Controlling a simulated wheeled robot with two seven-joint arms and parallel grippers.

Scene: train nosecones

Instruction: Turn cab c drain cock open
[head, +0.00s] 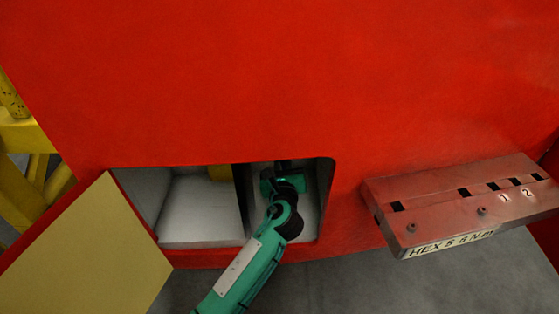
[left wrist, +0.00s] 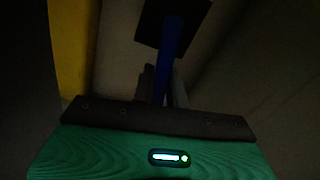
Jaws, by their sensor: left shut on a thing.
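My left gripper (head: 284,166) reaches into the right part of an open recess low in the red nosecone. In the left wrist view its fingers (left wrist: 165,88) are shut on the lower end of a narrow blue handle (left wrist: 168,55), which looks like the drain cock's lever. The handle runs up, leaning slightly right, to a dark square plate (left wrist: 176,22). The picture is dark, so the cock's body and any label cannot be made out. In the head view my gripper and arm hide the handle. My right gripper is not in view.
The red nosecone (head: 230,80) fills the background. A tan hatch flap (head: 85,250) hangs open at the left of the recess. A divider (head: 242,200) splits the recess, with a white-floored compartment (head: 200,208) on the left. A red slotted tool rack (head: 440,205) juts out at right.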

